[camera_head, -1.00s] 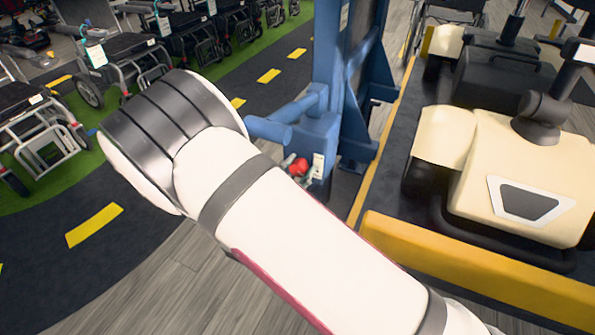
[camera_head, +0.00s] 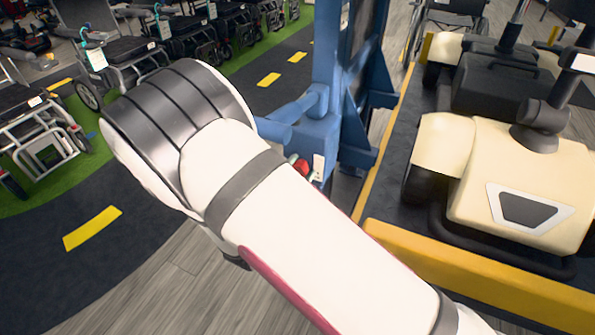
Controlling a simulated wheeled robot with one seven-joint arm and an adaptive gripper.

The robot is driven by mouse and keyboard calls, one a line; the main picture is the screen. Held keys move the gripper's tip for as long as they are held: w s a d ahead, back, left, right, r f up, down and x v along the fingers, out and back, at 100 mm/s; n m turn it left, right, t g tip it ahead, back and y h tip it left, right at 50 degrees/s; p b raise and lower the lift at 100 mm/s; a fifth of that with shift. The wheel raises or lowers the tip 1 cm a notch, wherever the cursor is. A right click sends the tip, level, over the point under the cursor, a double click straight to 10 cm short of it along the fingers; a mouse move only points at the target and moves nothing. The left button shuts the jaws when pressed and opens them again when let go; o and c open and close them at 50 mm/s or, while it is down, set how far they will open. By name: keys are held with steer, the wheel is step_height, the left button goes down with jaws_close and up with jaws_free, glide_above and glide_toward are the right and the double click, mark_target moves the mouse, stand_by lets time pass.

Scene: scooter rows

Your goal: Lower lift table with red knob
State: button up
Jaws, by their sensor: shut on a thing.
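The red knob (camera_head: 301,167) sits low on the blue lift table (camera_head: 330,90), on the side facing me, beside a small white label. The edge of my white arm covers part of the knob. The lift table's upright column and a blue tube going left from it show; its lower part is partly behind my arm. My arm crosses the view from the lower right to a dark-banded joint at the upper left. My gripper is hidden behind the arm, so I cannot see whether it touches the knob.
Cream scooters (camera_head: 515,185) stand at the right behind a yellow barrier (camera_head: 470,265). Several folded wheelchairs (camera_head: 125,55) line the green strip at the upper left. Dark floor with yellow dashes and grey wood floor at the lower left are clear.

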steer(key=o, duration=1.2)
steer(key=shift+c, duration=0.2)
steer(key=shift+s+a, duration=0.1)
steer(key=v, duration=1.1)
steer(key=shift+s, duration=0.4)
steer(key=shift+a, duration=0.1)
